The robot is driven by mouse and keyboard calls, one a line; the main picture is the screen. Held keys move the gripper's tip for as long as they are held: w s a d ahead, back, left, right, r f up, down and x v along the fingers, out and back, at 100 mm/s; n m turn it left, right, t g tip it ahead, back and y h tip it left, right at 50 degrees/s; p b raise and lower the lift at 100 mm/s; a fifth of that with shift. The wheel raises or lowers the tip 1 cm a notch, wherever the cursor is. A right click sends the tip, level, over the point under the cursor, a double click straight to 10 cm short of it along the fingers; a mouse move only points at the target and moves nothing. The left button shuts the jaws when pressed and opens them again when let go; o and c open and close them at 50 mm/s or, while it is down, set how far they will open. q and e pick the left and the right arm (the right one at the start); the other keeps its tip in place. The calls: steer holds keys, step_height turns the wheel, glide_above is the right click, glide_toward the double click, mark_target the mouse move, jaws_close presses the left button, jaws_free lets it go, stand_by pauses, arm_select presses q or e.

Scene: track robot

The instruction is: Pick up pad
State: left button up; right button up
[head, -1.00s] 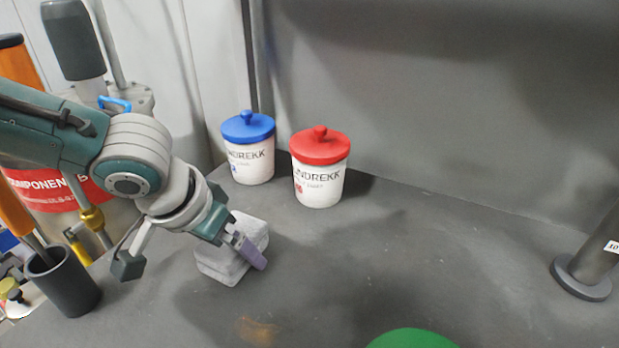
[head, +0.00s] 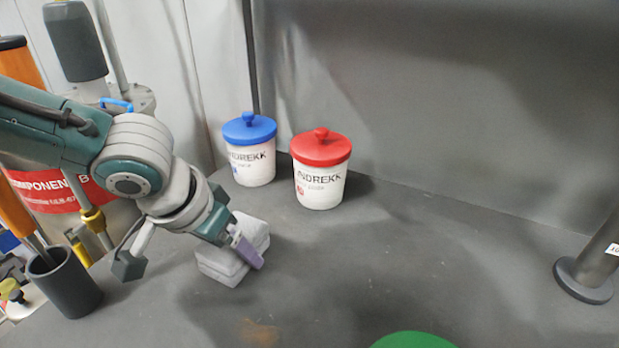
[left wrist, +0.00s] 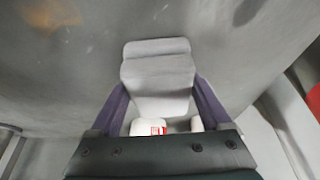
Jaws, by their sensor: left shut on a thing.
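The pad (head: 225,266) is a light grey, soft-edged block that looks like two stacked layers, on the dark grey worktop in the head view. My left gripper (head: 247,250) reaches down over it, with a purple finger against its near right side. In the left wrist view the pad (left wrist: 158,75) sits between the two purple fingers of the left gripper (left wrist: 160,100), which are shut on it. I cannot tell whether its underside is clear of the worktop. My right gripper is in neither view.
A white jar with a blue lid (head: 250,160) and one with a red lid (head: 320,185) stand behind the pad. A dark cup (head: 65,285) with tools is at left. A green round thing (head: 413,341) is at the front edge. The worktop's middle is clear.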

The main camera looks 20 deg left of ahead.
arm_select(q)
step_height(320, 180, up, 20)
steer(key=p, duration=0.3)
steer(key=shift+r, duration=0.2)
